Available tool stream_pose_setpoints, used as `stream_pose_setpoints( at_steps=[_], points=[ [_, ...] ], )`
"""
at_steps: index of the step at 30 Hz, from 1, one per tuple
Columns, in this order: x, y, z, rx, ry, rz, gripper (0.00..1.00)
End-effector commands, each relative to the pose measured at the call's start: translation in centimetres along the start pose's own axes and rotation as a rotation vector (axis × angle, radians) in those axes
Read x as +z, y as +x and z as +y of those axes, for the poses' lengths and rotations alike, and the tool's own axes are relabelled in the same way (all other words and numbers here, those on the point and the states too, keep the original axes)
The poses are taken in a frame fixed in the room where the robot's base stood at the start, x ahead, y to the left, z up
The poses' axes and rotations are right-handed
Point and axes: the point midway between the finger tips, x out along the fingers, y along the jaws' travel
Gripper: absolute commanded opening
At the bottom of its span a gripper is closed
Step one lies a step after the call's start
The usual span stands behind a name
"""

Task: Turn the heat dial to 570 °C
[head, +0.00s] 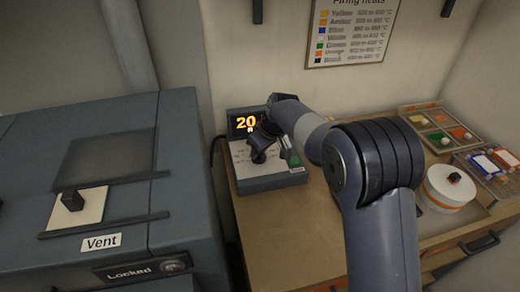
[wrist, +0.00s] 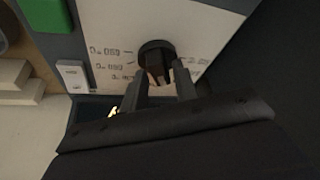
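The heat control box (head: 270,180) stands on the wooden bench in the head view. Its lit display (head: 246,122) reads 20 in orange, with a small mark below. The black heat dial (wrist: 157,52) sits on the white, marked face in the wrist view; the scale lettering is too blurred to read. My gripper (wrist: 162,76) is at the dial, its two fingers apart with the dial's raised grip between or just beyond the tips. I cannot tell whether they touch it. In the head view my gripper (head: 262,138) covers part of the box face.
A grey kiln cabinet with a Vent slider (head: 73,201) and a Locked label (head: 130,273) stands at left. A round white pot (head: 449,188) and colour trays (head: 440,128) lie on the bench at right. A firing heats chart (head: 352,30) hangs behind.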

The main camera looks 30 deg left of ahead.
Motion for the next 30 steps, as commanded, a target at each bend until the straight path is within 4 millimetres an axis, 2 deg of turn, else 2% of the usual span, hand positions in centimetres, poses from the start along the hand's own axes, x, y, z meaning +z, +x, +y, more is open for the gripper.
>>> stream_pose_setpoints(
  at_steps=[3, 11, 14, 24, 30],
  points=[
    [0.0, 0.0, 0.0, 0.0, 0.0, 0.0, 0.38],
    [0.0, -0.1, 0.0, 0.001, 0.0, 0.001, 0.38],
    [-0.1, -0.9, 0.1, 0.002, 0.001, 0.003, 0.38],
    [0.0, -7.4, 0.1, 0.003, 0.001, 0.004, 0.38],
    [0.0, -10.1, 0.0, 0.002, 0.001, 0.002, 0.38]
  ],
)
